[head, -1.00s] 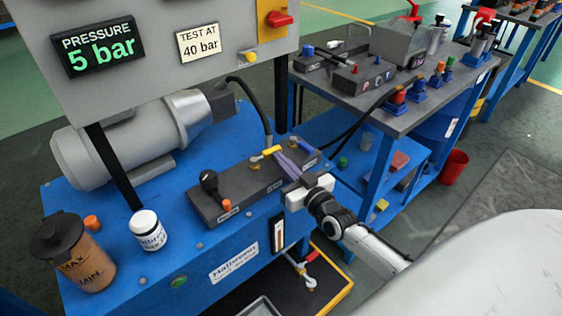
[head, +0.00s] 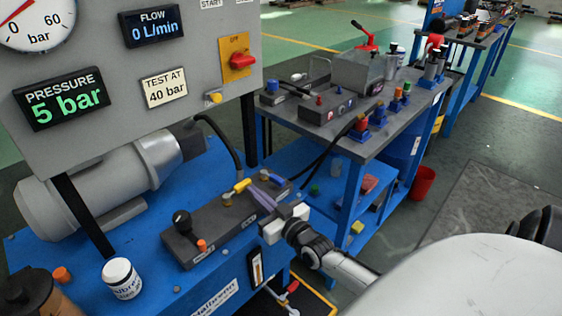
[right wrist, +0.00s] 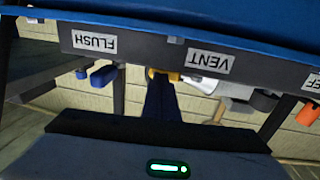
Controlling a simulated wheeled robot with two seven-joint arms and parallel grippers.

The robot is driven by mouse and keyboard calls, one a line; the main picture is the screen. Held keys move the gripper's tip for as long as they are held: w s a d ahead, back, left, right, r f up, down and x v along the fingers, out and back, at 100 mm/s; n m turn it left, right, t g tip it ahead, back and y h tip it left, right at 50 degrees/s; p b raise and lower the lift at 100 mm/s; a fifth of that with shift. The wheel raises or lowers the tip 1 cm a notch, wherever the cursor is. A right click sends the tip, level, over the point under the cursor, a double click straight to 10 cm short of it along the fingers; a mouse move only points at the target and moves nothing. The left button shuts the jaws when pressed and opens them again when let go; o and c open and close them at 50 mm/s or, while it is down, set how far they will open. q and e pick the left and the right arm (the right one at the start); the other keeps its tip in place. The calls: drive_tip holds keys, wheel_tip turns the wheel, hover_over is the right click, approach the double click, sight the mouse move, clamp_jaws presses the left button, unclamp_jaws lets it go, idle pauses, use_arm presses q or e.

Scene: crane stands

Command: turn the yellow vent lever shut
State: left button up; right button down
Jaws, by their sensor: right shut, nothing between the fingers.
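The yellow vent lever (head: 242,185) sits on the dark grey valve block (head: 205,232) on the blue bench, its handle slanting up to the right. In the right wrist view the yellow lever (right wrist: 166,74) partly shows beside the upside-down VENT label (right wrist: 208,62). My right gripper (head: 263,196) is shut and empty, its fingers just right of the lever. In the right wrist view the gripper fingers (right wrist: 160,92) overlap the lever's lower side; I cannot tell whether they touch it. My left gripper is not in view.
A blue lever (right wrist: 103,75) sits by the FLUSH label (right wrist: 95,41), close to the fingers. A black knob (head: 181,218) and an orange knob (head: 202,245) stand on the block's near end. A white jar (head: 122,279) stands left. The display (head: 62,98) reads 5 bar.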

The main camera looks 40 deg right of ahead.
drive_tip(key=s+p, duration=0.1)
drive_tip(key=s, duration=1.2)
drive_tip(key=shift+d, duration=0.3)
